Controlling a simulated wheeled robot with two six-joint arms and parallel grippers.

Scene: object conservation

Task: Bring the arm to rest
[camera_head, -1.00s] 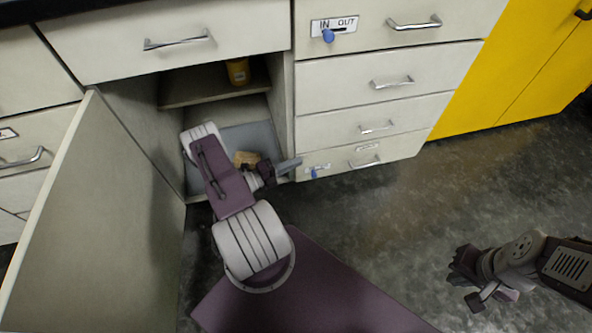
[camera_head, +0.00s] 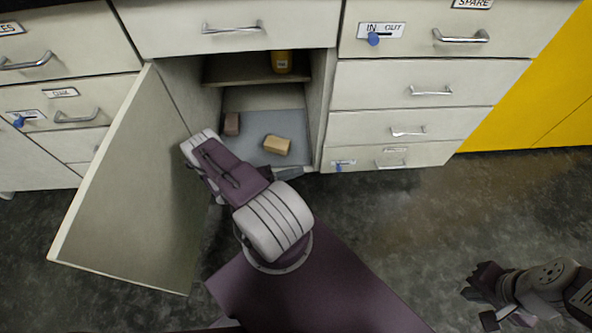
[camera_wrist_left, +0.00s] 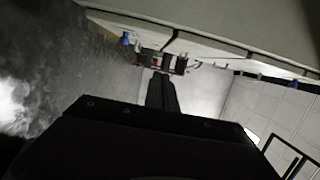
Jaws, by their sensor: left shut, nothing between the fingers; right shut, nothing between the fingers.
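My left arm (camera_head: 230,175) bends in front of the open lower cabinet. Its gripper (camera_head: 288,173) is shut and empty at the cabinet's front opening, near the right side wall; most of it is hidden behind my arm. In the left wrist view, the shut dark fingers (camera_wrist_left: 160,92) point away from the camera with nothing between them. My right gripper (camera_head: 484,295) is shut and empty over the floor at lower right.
The cabinet door (camera_head: 135,190) stands open on the left. Closed drawers (camera_head: 395,127) stand on the right. The floor (camera_head: 400,220) there is clear.

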